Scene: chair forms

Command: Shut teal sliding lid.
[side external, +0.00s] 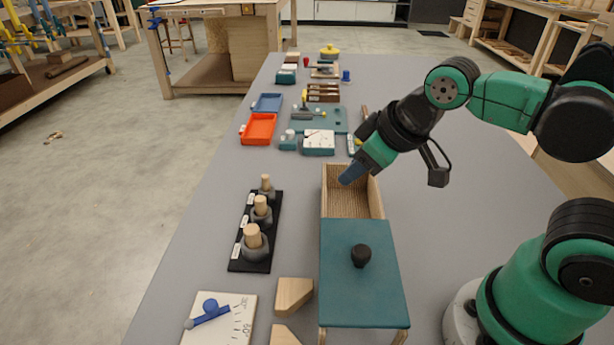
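A long wooden box (324,204) stands on the grey table with its far part open, showing a bare wooden inside. The teal sliding lid (350,290) with a black round knob (361,256) covers the near part and reaches out toward the near edge of the picture, with wooden legs or rails showing under its near end. My gripper (350,175) is over the open far end of the box, well beyond the knob. Its blue-grey fingertip points down and left; I cannot tell the gap between the fingers. The knob is free of the gripper.
A black strip with several weights topped by wooden knobs (261,205) stands left of the box. Wooden blocks (293,295) and a dial board (222,322) lie near left. An orange tray (258,129), a blue tray (267,103) and a teal board (331,120) lie farther back.

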